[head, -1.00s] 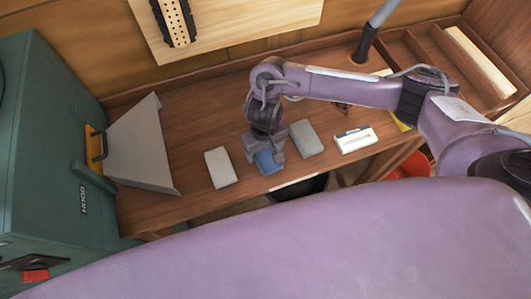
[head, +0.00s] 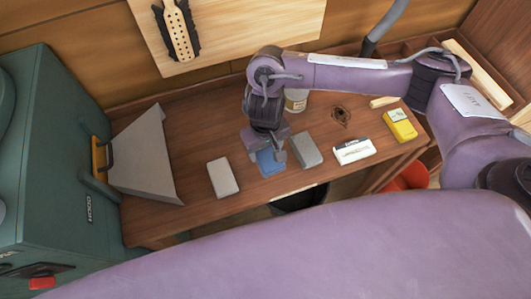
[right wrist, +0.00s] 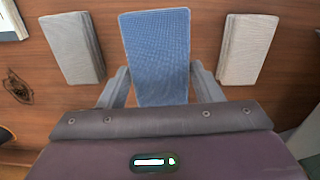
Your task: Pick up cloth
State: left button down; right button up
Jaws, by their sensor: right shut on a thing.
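A blue cloth (head: 268,163) lies near the front edge of the wooden bench, between two grey blocks of cloth-like look. My right gripper (head: 268,152) is over it, pointing down, with its fingers at the cloth. In the right wrist view the blue cloth (right wrist: 157,55) runs between the two grey fingers, and the right gripper (right wrist: 157,92) is shut on it. The cloth looks flat and folded; I cannot tell whether it is clear of the bench. My left gripper is not in view.
A pale grey cloth (head: 222,177) lies left of the blue one and a darker grey cloth (head: 306,150) lies close on its right. Further right are a white box (head: 353,150) and a yellow box (head: 399,125). A grey sheet-metal piece (head: 146,158) stands at left.

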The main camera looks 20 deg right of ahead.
aim_at(266, 151)
notch_tip(266, 151, up, 13)
jog(key=p, duration=0.1)
